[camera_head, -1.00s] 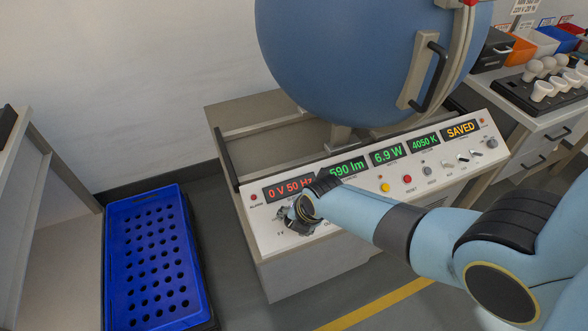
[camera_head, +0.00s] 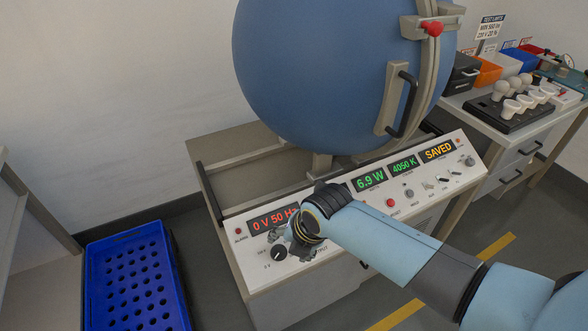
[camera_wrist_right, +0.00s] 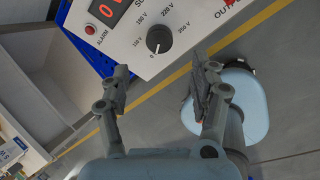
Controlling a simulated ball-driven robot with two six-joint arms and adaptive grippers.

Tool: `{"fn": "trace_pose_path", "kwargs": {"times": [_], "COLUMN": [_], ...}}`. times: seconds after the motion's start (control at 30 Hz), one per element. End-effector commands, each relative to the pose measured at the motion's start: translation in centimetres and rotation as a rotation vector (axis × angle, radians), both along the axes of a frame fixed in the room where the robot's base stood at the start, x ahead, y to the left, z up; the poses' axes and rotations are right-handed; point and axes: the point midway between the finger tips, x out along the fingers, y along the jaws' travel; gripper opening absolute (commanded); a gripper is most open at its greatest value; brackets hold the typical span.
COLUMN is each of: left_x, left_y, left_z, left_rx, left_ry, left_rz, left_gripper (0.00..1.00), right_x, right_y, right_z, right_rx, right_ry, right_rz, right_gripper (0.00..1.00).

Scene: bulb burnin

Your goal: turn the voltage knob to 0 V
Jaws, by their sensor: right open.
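The voltage knob (camera_head: 279,253) is a round black dial on the sloping white control panel, beside a "0 V" mark. It also shows in the right wrist view (camera_wrist_right: 159,39), with a white pointer line on its lower side and voltage marks around it. The red display (camera_head: 272,219) above it reads 0 V 50 Hz. My right gripper (camera_head: 284,236) is close to the knob, its fingers partly hidden by its own wrist. In the right wrist view my right gripper (camera_wrist_right: 160,70) is open and empty, with the knob beyond the fingertips, apart from them. My left gripper is out of view.
A large blue sphere (camera_head: 320,75) with a handle stands behind the panel. A blue crate with holes (camera_head: 100,250) stands on the floor at left. A black tray (camera_head: 510,120) of white bulbs sits on the right-hand bench. My right forearm covers part of the panel.

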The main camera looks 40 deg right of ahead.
Motion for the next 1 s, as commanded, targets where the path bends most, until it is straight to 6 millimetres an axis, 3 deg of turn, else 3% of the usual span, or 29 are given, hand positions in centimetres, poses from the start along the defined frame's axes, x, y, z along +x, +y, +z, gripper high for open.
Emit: {"fn": "trace_pose_path", "kwargs": {"times": [0.2, 0.37, 0.87, 1.0], "left_x": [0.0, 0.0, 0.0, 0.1], "left_y": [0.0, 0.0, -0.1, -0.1], "left_z": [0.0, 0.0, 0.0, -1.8], "left_rx": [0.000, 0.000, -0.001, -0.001], "left_ry": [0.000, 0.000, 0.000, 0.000], "left_rz": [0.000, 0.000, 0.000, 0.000], "left_gripper": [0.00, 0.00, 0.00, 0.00], "right_x": [-1.1, -1.3, -1.3, -1.8], "right_y": [0.0, 0.0, 0.0, -0.1], "right_z": [2.3, 2.8, 2.7, 0.7], "right_rx": [0.000, 0.000, 0.001, 0.000], "right_ry": [-0.001, 0.001, 0.001, 0.010], "right_rz": [0.001, 0.000, 0.000, 0.000], "right_gripper": [0.63, 0.63, 0.63, 0.63]}}
